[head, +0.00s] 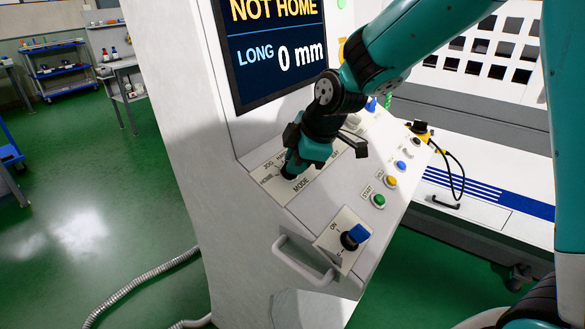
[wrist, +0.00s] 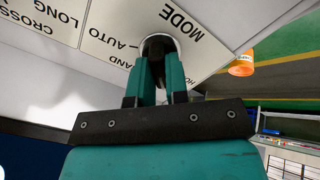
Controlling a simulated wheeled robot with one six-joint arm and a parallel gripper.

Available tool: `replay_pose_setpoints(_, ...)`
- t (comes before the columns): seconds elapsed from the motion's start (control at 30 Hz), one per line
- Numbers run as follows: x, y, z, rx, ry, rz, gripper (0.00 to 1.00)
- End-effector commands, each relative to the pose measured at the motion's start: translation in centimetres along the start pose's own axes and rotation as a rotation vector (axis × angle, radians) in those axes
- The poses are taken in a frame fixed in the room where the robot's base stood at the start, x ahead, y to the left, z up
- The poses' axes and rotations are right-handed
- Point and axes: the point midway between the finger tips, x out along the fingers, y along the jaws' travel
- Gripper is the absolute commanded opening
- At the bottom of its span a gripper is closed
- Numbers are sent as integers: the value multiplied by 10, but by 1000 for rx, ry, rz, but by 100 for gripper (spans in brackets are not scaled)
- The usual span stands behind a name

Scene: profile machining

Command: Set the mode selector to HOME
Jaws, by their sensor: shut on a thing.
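The mode selector (head: 287,177) is a dark round knob on a pale label plate marked MODE, with HOME and JOG among the position words, on the sloping console. My gripper (head: 292,169) reaches down onto it from above, with its fingers closed around the knob. In the wrist view the two teal fingers (wrist: 155,75) hold the dark selector knob (wrist: 157,44), next to the upside-down word MODE. The fingers hide most of the knob, so I cannot tell which position it points to. The screen (head: 275,45) above reads NOT HOME and LONG 0 mm.
A grey handle (head: 303,262) sticks out at the front edge. Green floor lies open to the left.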

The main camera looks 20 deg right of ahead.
Motion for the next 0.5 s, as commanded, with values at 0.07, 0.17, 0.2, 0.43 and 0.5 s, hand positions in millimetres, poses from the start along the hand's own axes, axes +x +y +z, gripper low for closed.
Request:
replay_pose_setpoints(0.07,0,0,0,1,0,0,0)
replay_pose_setpoints(0.17,1,0,0,-17,0,1,0)
replay_pose_setpoints(0.2,1,0,1,-40,0,1,0)
replay_pose_setpoints(0.43,2,-1,1,-270,0,1,0)
replay_pose_setpoints(0.5,2,-1,1,-330,0,1,0)
